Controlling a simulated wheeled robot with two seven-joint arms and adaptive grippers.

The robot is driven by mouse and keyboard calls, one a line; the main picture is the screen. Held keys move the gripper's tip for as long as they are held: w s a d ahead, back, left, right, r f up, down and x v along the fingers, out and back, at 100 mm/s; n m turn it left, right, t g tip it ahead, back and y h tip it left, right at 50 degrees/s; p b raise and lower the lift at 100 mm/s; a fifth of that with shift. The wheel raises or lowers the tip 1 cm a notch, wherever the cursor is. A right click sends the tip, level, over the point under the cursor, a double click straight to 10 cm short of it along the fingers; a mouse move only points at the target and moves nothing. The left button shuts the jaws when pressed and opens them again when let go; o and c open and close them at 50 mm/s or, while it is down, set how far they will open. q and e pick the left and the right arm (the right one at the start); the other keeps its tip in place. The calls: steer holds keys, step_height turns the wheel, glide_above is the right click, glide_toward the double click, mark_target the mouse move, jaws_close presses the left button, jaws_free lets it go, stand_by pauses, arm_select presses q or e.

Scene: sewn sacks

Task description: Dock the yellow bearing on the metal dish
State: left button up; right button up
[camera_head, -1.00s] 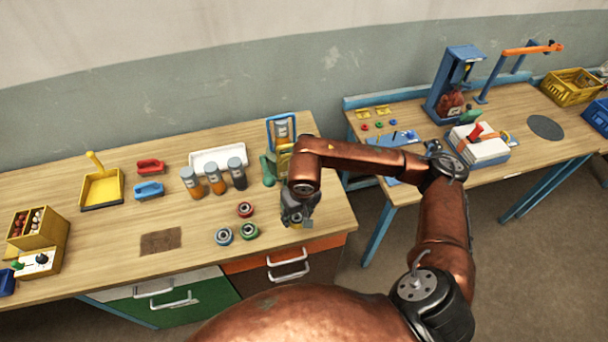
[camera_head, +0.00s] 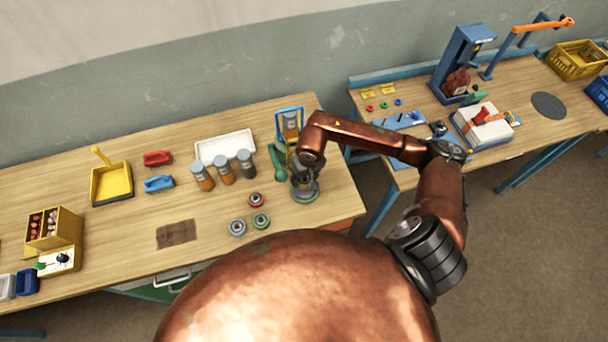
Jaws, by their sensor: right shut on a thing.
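My right gripper (camera_head: 304,188) points down at the right end of the left workbench. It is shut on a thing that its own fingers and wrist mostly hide. I see no yellow bearing elsewhere, so this appears to be the yellow bearing. A round grey-green rim (camera_head: 304,197) shows right under the fingers. It may be the metal dish; I cannot tell whether the held thing touches it. My left gripper is not in view.
Capped jars (camera_head: 224,171), a white tray (camera_head: 240,147) and a blue-framed stand (camera_head: 290,122) are behind. A brown mat (camera_head: 177,233) lies at the front. A gap separates the second bench (camera_head: 520,80).

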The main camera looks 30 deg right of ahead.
mark_target(305, 180)
step_height(305, 180, down, 4)
steer(key=shift+w+f+b, duration=0.1)
steer(key=shift+b, duration=0.55)
arm_select(q)
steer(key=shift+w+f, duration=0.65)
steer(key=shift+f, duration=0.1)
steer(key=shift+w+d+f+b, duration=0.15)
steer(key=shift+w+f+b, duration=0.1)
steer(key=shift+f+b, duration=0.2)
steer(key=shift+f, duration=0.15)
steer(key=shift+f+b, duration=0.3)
steer(key=shift+b, duration=0.2)
arm_select(e)
steer(key=shift+f, duration=0.1)
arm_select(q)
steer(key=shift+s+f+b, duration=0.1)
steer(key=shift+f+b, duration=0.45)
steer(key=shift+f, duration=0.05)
arm_select(e)
steer(key=shift+f, duration=0.5)
steer(key=o, duration=1.2)
steer(key=shift+c, duration=0.2)
